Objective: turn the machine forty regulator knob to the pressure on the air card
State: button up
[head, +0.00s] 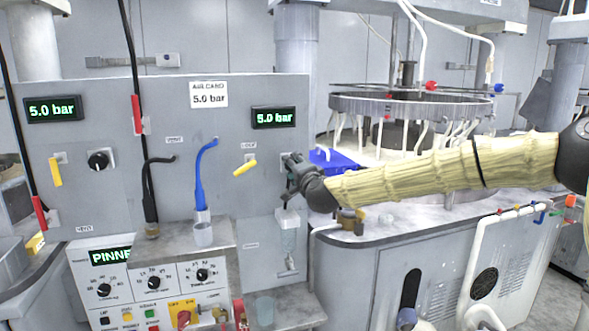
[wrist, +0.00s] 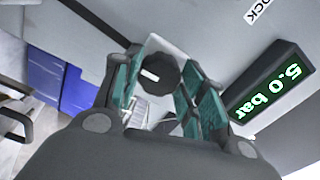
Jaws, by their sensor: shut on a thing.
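The air card (head: 208,94) on the grey panel reads 5.0 bar. My gripper (head: 294,178) is at the right end of the panel, below the right display (head: 273,117), which reads 5.0 bar. In the wrist view, a black regulator knob (wrist: 160,72) with a white mark sits between the teal finger pads of my gripper (wrist: 165,88), which is shut on it. The right display also shows there (wrist: 272,85). In the head view my gripper hides this knob. No machine number is readable.
A left display (head: 53,108) also reads 5.0 bar, above another black knob (head: 100,160) and a yellow lever (head: 55,172). Another yellow lever (head: 245,167) is just left of my gripper. A blue hooked tube (head: 201,175) stands farther left. A clear filter bowl (head: 288,242) hangs below.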

jog(key=o, duration=1)
jog(key=shift+d, duration=0.15)
jog(key=shift+o, duration=0.2)
jog(key=v, duration=1.2)
